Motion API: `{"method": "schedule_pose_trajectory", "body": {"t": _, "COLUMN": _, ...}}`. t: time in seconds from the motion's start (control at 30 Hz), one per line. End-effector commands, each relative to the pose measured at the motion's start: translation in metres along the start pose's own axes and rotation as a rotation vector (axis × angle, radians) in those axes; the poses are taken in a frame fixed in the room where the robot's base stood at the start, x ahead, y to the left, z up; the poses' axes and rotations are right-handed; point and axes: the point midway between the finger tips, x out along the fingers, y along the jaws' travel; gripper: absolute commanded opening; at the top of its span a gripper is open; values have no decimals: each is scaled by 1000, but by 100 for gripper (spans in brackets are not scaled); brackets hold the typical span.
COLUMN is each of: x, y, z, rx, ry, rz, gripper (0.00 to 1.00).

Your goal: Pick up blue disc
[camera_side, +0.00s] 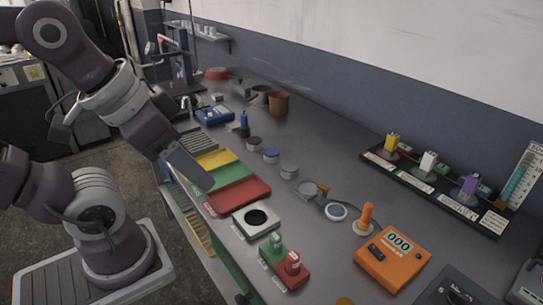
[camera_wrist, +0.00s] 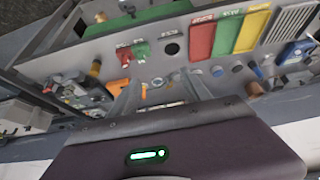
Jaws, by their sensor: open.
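The blue disc (camera_side: 271,155) is a small round piece with a blue top on the grey bench, in a row between two other small discs. It also shows small in the wrist view (camera_wrist: 217,71). My gripper (camera_side: 200,180) hangs over the coloured panels, to the left of the blue disc and apart from it. In the wrist view, the fingers of my gripper (camera_wrist: 160,92) are spread with nothing held between them. The fingertips are hard to make out in the side view.
A dark-topped disc (camera_side: 254,143) and a grey disc (camera_side: 289,172) flank the blue one. Red (camera_side: 240,194), green and yellow panels lie to the left. A white block with a black hole (camera_side: 257,219) stands nearer. Bare bench lies right of the discs.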

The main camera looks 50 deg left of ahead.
Motion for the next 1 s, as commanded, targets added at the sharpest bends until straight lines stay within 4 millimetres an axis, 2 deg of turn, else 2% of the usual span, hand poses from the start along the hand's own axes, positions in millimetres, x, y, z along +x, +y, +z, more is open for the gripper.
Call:
{"method": "schedule_pose_trajectory", "body": {"t": 0.07, "x": 4, "y": -10, "z": -14, "rx": -9, "ry": 16, "rz": -36, "gripper": 56}}
{"method": "schedule_pose_trajectory", "body": {"t": 0.17, "x": 25, "y": -55, "z": -73, "rx": -17, "ry": 90, "rz": -181, "gripper": 56}}
{"method": "schedule_pose_trajectory", "body": {"t": 0.2, "x": 38, "y": -83, "z": -106, "rx": -5, "ry": 135, "rz": -253, "gripper": 56}}
{"method": "schedule_pose_trajectory", "body": {"t": 0.27, "x": 62, "y": -127, "z": -152, "rx": 36, "ry": 202, "rz": -340, "gripper": 56}}
{"method": "schedule_pose_trajectory", "body": {"t": 0.3, "x": 80, "y": -154, "z": -179, "rx": 74, "ry": 244, "rz": -374, "gripper": 56}}
{"method": "schedule_pose_trajectory", "body": {"t": 0.37, "x": 112, "y": -191, "z": -209, "rx": 141, "ry": 300, "rz": -387, "gripper": 56}}
{"method": "schedule_pose_trajectory", "body": {"t": 0.4, "x": 137, "y": -212, "z": -222, "rx": 185, "ry": 334, "rz": -371, "gripper": 56}}
{"method": "schedule_pose_trajectory", "body": {"t": 0.43, "x": 156, "y": -225, "z": -227, "rx": 217, "ry": 358, "rz": -345, "gripper": 56}}
{"method": "schedule_pose_trajectory", "body": {"t": 0.47, "x": 177, "y": -238, "z": -229, "rx": 245, "ry": 380, "rz": -309, "gripper": 56}}
{"method": "schedule_pose_trajectory", "body": {"t": 0.53, "x": 222, "y": -257, "z": -220, "rx": 293, "ry": 428, "rz": -192, "gripper": 56}}
{"method": "schedule_pose_trajectory", "body": {"t": 0.6, "x": 259, "y": -264, "z": -197, "rx": 310, "ry": 474, "rz": -50, "gripper": 56}}
{"method": "schedule_pose_trajectory", "body": {"t": 0.67, "x": 280, "y": -264, "z": -175, "rx": 307, "ry": 507, "rz": 66, "gripper": 56}}
{"method": "schedule_pose_trajectory", "body": {"t": 0.73, "x": 294, "y": -259, "z": -153, "rx": 294, "ry": 539, "rz": 175, "gripper": 56}}
{"method": "schedule_pose_trajectory", "body": {"t": 0.83, "x": 300, "y": -253, "z": -136, "rx": 283, "ry": 565, "rz": 261, "gripper": 56}}
{"method": "schedule_pose_trajectory", "body": {"t": 1.0, "x": 314, "y": -244, "z": -140, "rx": 283, "ry": 573, "rz": 287, "gripper": 56}}
